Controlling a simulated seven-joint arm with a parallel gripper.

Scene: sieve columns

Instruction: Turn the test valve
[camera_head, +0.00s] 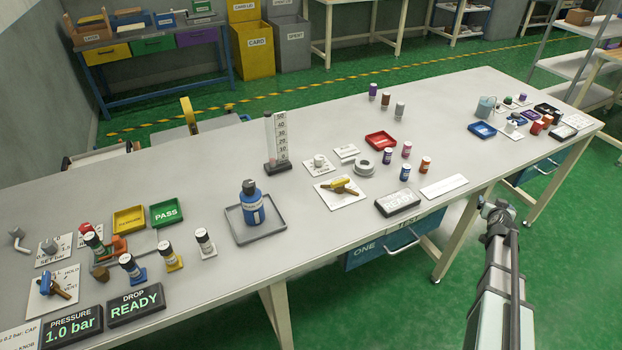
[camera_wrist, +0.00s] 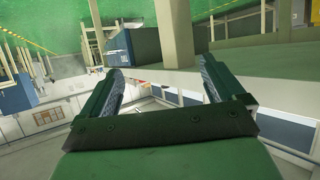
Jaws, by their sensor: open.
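A valve with a blue handle (camera_head: 60,290) sits on a white plate marked "HOLD" at the front left of the table. The rest of its label is too small to read. Another valve with a yellow handle (camera_head: 340,185) lies on a white card right of the middle; its label is unclear. I cannot tell for sure which is the test valve; the "HOLD" plate suggests the blue one. My gripper (camera_wrist: 161,76) is open and empty in the wrist view.
Displays read "PRESSURE 1.0 bar" (camera_head: 72,328) and "DROP READY" (camera_head: 136,306). Capped bottles, a yellow tray (camera_head: 129,219) and a green PASS tray (camera_head: 167,213) stand near the left valve. A blue bottle (camera_head: 250,200) and glass column (camera_head: 270,140) stand mid-table.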

